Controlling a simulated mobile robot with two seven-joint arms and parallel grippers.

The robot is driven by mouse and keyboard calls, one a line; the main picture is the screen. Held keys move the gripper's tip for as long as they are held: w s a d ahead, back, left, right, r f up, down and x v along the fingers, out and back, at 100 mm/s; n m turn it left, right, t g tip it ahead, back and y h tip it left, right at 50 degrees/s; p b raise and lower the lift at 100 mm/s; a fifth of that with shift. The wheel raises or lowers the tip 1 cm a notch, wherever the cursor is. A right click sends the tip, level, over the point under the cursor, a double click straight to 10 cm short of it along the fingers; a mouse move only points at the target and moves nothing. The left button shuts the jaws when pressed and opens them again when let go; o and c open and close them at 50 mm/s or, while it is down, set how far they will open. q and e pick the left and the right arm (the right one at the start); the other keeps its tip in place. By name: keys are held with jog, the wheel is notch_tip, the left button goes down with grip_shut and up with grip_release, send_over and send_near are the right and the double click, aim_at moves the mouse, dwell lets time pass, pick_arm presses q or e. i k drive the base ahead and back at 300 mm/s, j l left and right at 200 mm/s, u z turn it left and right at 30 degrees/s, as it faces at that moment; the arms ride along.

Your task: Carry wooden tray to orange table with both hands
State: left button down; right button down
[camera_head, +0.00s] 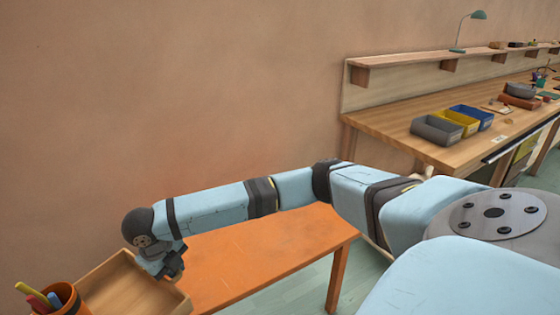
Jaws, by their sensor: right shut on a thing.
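The wooden tray (122,287) is at the bottom left, cut off by the lower edge of the view. My right gripper (173,268) is shut on the tray's far right rim. The orange table (265,252) lies beside and behind the tray, to its right. The tray overlaps the table's left part in the picture; I cannot tell whether it touches the tabletop. An orange cup (68,299) with several coloured pens stands at the tray's left side, partly cut off. My left gripper is out of view.
The visible top of the orange table is clear. A wooden workbench (400,124) stands at the back right, with grey, yellow and blue bins (437,129). A shelf (400,57) with a green lamp (470,27) runs above it. A plain wall is behind.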

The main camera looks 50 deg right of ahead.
aim_at(247, 229)
jog(key=l+z, duration=0.1)
jog(key=z, duration=0.75)
jog(key=i+l, duration=1.05)
jog(key=i, duration=0.15)
